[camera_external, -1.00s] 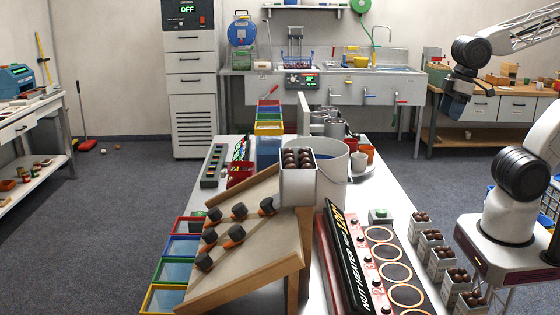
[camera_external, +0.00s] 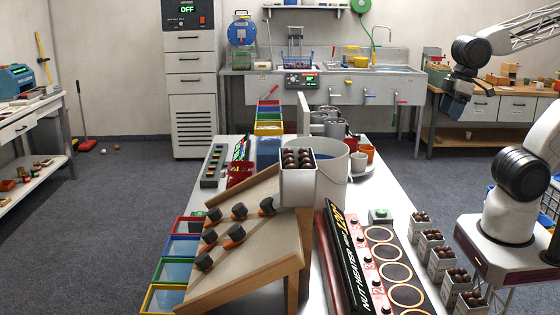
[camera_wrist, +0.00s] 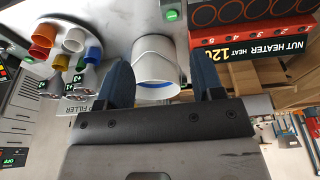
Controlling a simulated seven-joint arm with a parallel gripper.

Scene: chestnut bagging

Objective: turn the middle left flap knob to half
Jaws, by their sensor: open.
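Several black knobs with orange marks sit on a sloped wooden board (camera_external: 255,255) in the external view. The knob in the middle of the left column (camera_external: 209,236) seems to be the middle left one; its exact setting is too small to read. Another knob (camera_external: 214,214) is above it and one (camera_external: 204,261) below it. My gripper (camera_external: 455,103) hangs at the right, far from the board and touching nothing. In the wrist view my gripper (camera_wrist: 162,62) has its two dark blue fingers wide apart with nothing held; a white bucket shows beyond them. The knobs are not recognisable there.
A white box of chestnuts (camera_external: 298,185) stands at the board's upper right, before the white bucket (camera_external: 333,190). The nut heater (camera_external: 345,260) lies right of the board. Coloured bins (camera_external: 165,298) line its left side. Small chestnut boxes (camera_external: 440,262) line the table's right edge.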

